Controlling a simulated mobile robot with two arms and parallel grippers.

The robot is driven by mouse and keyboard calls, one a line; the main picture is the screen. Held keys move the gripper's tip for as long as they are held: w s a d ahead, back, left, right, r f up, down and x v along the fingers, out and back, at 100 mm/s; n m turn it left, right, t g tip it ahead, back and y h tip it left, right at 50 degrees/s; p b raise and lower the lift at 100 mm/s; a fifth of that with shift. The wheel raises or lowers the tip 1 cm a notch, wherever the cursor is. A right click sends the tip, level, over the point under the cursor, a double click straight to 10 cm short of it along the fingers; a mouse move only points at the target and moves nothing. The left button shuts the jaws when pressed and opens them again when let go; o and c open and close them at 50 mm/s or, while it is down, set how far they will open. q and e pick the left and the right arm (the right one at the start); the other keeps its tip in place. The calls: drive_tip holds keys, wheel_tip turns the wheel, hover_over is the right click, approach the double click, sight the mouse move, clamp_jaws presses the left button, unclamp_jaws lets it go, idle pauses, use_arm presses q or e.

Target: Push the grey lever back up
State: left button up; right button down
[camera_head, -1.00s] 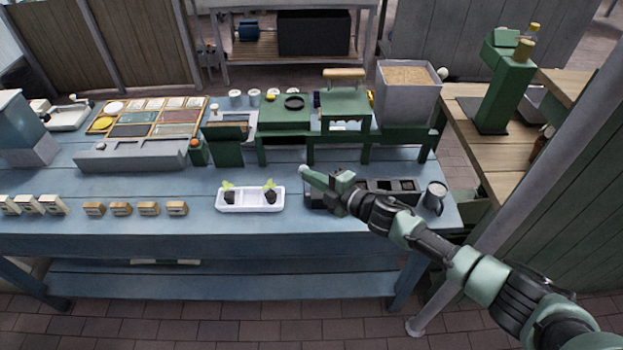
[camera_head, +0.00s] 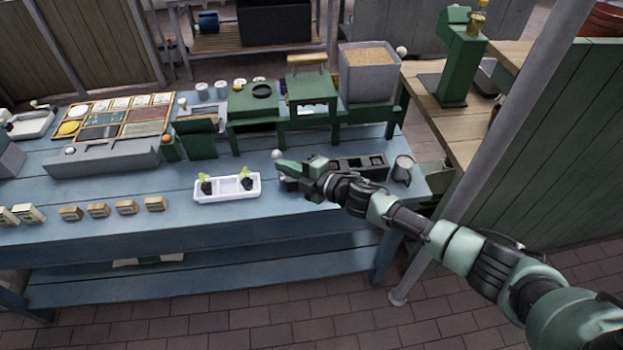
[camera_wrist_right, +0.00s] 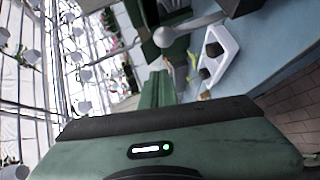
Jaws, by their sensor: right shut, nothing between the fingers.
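The grey lever shows in the right wrist view as a pale grey rod ending in a round ball knob (camera_wrist_right: 165,37); its base is cut off or hidden. In the head view a pale ball (camera_head: 277,154) shows right at the tip of my right gripper (camera_head: 286,166); the rod is hidden there. The right gripper is shut and empty, reaching in over the blue table from the right. Its green fingers (camera_wrist_right: 158,90) point toward the knob in the wrist view; whether they touch it I cannot tell. My left gripper is not in view.
A white tray (camera_head: 227,195) with two seedling plugs sits left of the gripper. A black tray (camera_head: 375,172) and a grey mug (camera_head: 402,171) are under and beside the forearm. Green machine stands (camera_head: 252,125) and a grey hopper (camera_head: 368,88) stand behind. A pole (camera_head: 480,145) is at right.

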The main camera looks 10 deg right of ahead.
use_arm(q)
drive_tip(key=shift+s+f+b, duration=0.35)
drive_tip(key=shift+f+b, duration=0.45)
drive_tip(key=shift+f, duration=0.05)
use_arm(e)
drive_tip(key=v, duration=1)
drive_tip(key=shift+w+r, duration=0.15)
drive_tip(key=shift+r, duration=0.05)
